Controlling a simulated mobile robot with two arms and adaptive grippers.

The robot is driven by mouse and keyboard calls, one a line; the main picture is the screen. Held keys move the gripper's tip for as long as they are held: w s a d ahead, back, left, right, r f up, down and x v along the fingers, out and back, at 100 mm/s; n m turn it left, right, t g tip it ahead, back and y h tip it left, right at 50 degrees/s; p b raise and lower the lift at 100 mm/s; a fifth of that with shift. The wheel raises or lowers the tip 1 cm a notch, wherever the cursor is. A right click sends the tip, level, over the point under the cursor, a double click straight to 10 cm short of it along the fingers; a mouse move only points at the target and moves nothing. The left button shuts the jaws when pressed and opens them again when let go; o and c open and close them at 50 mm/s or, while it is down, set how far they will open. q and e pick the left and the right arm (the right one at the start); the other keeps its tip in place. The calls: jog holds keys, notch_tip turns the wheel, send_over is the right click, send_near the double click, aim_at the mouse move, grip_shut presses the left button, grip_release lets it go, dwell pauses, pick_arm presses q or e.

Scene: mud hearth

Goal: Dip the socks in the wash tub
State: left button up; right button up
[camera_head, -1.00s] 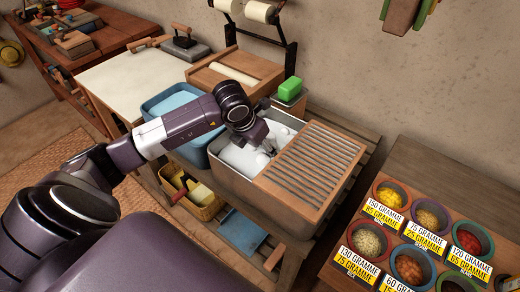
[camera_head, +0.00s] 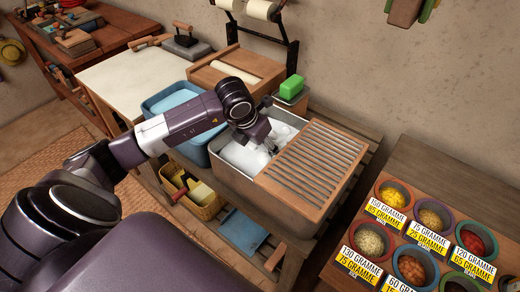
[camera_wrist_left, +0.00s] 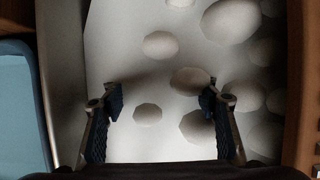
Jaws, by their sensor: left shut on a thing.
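The grey metal wash tub (camera_head: 228,181) stands on the bench, filled with white suds (camera_head: 238,156). My left gripper (camera_head: 270,147) points down into it, at the suds near the ribbed board side. In the left wrist view, the two fingers of this gripper (camera_wrist_left: 162,98) stand apart over pale water and round suds (camera_wrist_left: 161,44). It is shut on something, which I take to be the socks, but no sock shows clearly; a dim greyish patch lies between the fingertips. The tub's wall (camera_wrist_left: 62,75) is at the left there. My right gripper is not in view.
A blue basin of water (camera_head: 154,101) adjoins the tub at left. A ribbed wooden board (camera_head: 318,160) covers its right end. Green soap (camera_head: 292,86) sits behind. Labelled bowls (camera_head: 370,243) stand at right.

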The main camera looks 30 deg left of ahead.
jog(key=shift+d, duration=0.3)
pick_arm(q)
notch_tip(320, 180, up, 5)
jog(key=p, duration=0.3)
jog(key=shift+f, duration=0.2)
notch_tip(320, 180, up, 15)
jog(key=p, duration=0.8)
jog(key=shift+f+p, duration=0.2)
jog(key=shift+p, duration=0.15)
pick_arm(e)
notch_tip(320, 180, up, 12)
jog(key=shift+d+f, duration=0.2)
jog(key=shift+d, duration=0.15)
